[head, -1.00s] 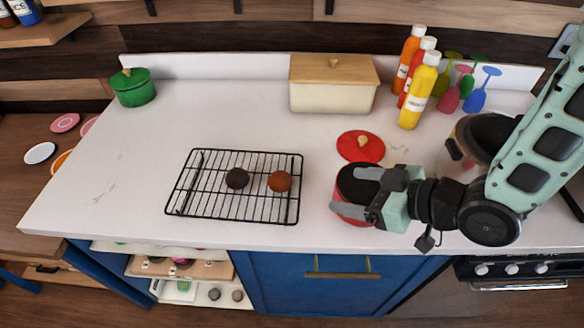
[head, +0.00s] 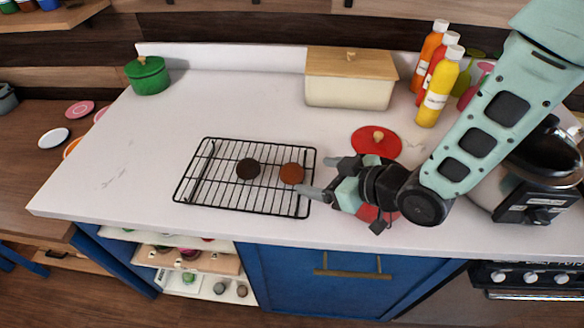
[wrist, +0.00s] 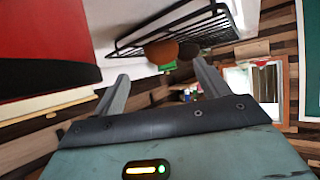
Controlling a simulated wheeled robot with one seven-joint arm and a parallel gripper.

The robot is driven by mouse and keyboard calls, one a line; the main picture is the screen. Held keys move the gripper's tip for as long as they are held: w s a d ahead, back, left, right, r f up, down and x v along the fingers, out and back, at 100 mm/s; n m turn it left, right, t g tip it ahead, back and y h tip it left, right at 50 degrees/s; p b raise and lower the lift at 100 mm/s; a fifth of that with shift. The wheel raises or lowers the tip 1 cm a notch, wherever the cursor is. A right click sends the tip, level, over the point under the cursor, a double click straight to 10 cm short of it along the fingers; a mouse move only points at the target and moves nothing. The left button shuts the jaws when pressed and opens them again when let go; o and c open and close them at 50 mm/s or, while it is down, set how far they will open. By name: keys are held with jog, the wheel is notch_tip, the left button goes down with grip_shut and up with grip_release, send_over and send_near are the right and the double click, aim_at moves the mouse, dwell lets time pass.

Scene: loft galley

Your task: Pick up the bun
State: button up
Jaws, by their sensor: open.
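A round reddish-brown bun (head: 292,173) sits on the right part of a black wire rack (head: 206,141). A darker brown round piece (head: 248,169) lies just left of it; I cannot tell whether it is a bun or a patty. My gripper (head: 313,177) is open and empty at the rack's right edge, its fingers pointing left at the bun and apart from it. In the wrist view the bun (wrist: 161,52) shows beyond and between the fingertips (wrist: 161,74), with the dark piece (wrist: 188,50) behind it.
A red lid (head: 376,140) lies behind my gripper, and a red pot (head: 368,213) is partly hidden under it. A cream bread box (head: 348,92), sauce bottles (head: 436,90) and a green pot (head: 148,76) stand at the back. The counter left of the rack is clear.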

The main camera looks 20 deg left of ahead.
aim_at(298, 174)
jog(key=shift+p+x, duration=1.35)
jog(key=shift+x, duration=1.8)
jog(key=shift+s, duration=0.2)
jog(key=c, duration=1)
